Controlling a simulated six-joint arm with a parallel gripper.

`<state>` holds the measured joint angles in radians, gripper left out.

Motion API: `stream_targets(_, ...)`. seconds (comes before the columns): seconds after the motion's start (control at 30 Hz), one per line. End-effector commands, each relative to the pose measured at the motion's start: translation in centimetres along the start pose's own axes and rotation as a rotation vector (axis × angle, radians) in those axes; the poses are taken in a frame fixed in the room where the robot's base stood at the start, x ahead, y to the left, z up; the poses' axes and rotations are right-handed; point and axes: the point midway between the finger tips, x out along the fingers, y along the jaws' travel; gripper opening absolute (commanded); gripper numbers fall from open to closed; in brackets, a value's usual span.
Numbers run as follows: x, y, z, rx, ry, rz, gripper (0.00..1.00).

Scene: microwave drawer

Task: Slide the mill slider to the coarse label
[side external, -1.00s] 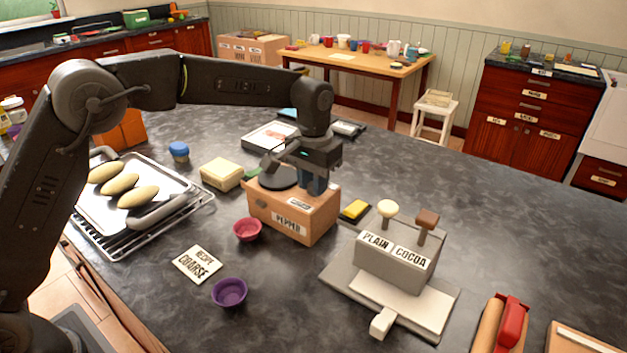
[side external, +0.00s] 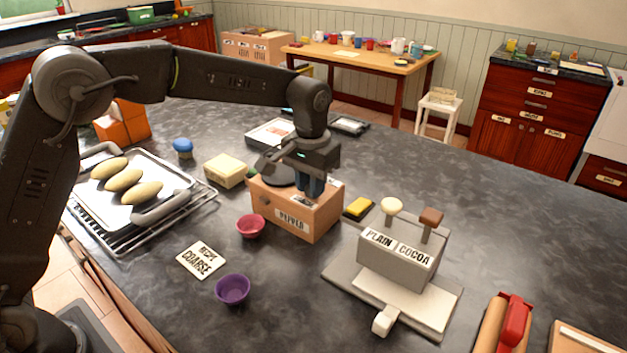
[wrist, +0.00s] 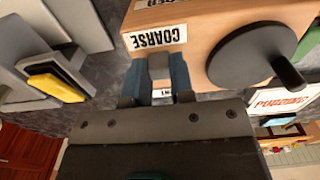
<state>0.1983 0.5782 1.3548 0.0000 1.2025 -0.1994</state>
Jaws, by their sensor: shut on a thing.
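The mill is a light brown box with a front label (side external: 291,222) and a dark round crank plate, which shows large in the wrist view (wrist: 250,55). My gripper (side external: 311,194) reaches down onto its top. In the wrist view my blue fingers (wrist: 158,72) are shut on the small grey mill slider (wrist: 158,65). The COARSE label (wrist: 157,37) lies on the mill top just beyond the fingertips, close to the slider. Another label (wrist: 166,92) shows partly between the fingers on the opposite side; its word is mostly hidden.
A recipe card reading COARSE (side external: 201,260) lies front left. A red bowl (side external: 251,226) and purple bowl (side external: 232,289) stand near the mill. A yellow sponge (side external: 358,207) and the PLAIN/COCOA dispenser (side external: 400,258) stand to its right. A tray (side external: 180,182) is at left.

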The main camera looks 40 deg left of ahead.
Motion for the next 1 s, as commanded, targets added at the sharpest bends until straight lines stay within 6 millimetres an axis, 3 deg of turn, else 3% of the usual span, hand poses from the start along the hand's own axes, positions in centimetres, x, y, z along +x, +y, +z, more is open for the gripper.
stream_targets(0.1, 0.0, 0.0, 0.3, 0.001, -0.01, -0.002, 0.0)
stream_targets(0.13, 0.0, 0.0, 0.3, 0.001, -0.011, -0.003, 0.24)
stream_targets(0.4, 0.0, 0.0, 0.2, 0.001, -0.008, -0.002, 0.49)
stream_targets(0.77, -0.9, 0.0, 0.1, 0.001, -0.004, -0.001, 0.49)
stream_targets(1.0, -5.6, 0.0, 0.0, 0.001, 0.0, 0.0, 0.49)
